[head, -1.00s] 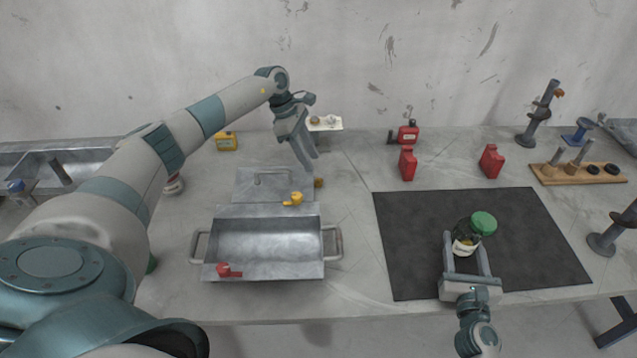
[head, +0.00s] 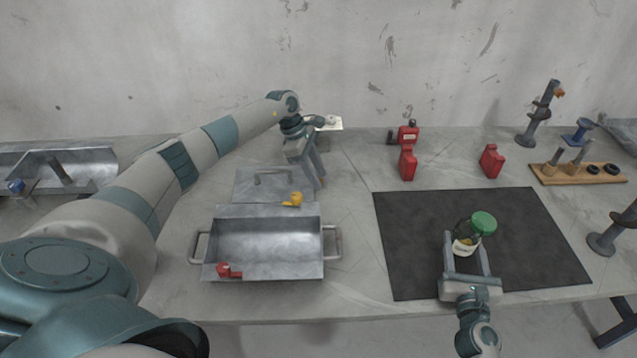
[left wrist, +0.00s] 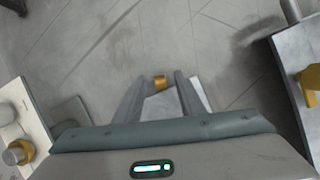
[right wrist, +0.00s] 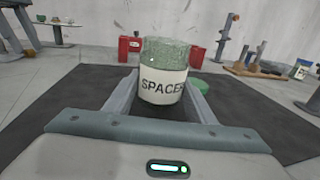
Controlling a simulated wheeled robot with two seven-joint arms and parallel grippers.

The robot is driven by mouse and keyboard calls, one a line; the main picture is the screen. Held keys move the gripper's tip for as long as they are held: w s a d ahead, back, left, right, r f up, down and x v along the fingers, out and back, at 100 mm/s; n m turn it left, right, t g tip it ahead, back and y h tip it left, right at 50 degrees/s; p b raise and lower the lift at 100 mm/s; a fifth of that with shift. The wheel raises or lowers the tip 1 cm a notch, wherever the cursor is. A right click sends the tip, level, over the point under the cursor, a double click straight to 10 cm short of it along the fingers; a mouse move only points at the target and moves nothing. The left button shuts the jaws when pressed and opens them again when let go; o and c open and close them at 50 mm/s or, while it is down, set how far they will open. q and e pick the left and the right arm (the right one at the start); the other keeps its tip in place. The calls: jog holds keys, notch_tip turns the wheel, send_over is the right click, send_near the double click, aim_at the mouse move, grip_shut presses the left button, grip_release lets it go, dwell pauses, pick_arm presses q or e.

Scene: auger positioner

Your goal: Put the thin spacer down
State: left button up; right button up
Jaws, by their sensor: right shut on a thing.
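The jar's label starts with "SPACE" in the right wrist view (right wrist: 163,87). No thin spacer is clearly identifiable.
A wooden peg board (head: 580,175) is at right. The mat's right half is clear.

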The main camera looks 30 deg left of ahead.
pick_arm(q)
jog(key=shift+w+d+f, duration=0.1)
jog(key=shift+d+f, duration=0.15)
jog(key=shift+f, duration=0.35)
grip_shut()
jog(key=shift+r, duration=0.15)
notch_tip(320, 180, up, 10)
dwell(0.6)
dwell(0.3)
